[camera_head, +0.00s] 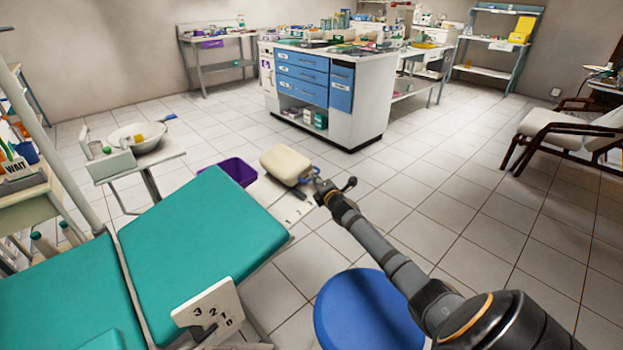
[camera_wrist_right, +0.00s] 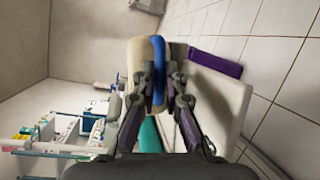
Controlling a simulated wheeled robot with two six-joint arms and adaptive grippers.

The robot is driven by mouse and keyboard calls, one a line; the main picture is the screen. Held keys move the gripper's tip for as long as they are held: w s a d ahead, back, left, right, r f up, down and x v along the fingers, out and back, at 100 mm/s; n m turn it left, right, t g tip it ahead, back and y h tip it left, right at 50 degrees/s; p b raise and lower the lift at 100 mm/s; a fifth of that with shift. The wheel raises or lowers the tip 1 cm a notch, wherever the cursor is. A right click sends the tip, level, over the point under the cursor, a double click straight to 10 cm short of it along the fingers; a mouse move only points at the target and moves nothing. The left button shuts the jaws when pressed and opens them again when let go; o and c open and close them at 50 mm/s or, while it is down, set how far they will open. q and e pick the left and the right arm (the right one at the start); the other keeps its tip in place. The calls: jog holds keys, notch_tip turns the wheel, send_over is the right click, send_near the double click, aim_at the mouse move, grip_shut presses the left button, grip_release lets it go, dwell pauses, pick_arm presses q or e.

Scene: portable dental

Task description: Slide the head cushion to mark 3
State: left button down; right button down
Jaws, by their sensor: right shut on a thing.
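The cream head cushion (camera_head: 283,162) is just beyond the far end of the teal chair back, with a blue handle (camera_head: 306,178) on its near right side. My right gripper (camera_head: 316,184) is shut on the handle. In the right wrist view the handle (camera_wrist_right: 158,50) runs between the two fingers (camera_wrist_right: 159,88), with the cushion (camera_wrist_right: 135,62) behind it. A pale plate (camera_head: 272,192) with small dark marks lies below the cushion; its marks are too small to read. A white plate (camera_head: 203,304) nearer me shows 3, 2, 1 and 0. My left gripper is not in view.
The teal chair (camera_head: 195,240) fills the lower left. A purple bin (camera_head: 238,171) stands just left of the cushion. A blue round stool seat (camera_head: 366,312) is below my right arm. A blue-drawered cabinet (camera_head: 330,95) stands beyond, with open floor at right.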

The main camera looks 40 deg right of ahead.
jog(key=shift+d+r, duration=0.15)
jog(key=shift+r, duration=0.05)
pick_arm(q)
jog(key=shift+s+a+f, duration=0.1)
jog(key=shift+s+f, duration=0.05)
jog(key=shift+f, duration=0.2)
pick_arm(e)
jog(key=c, duration=1.8)
grip_release()
jog(key=o, duration=0.4)
jog(key=shift+d+f, duration=0.1)
jog(key=shift+d, duration=0.1)
jog(key=shift+a, duration=0.1)
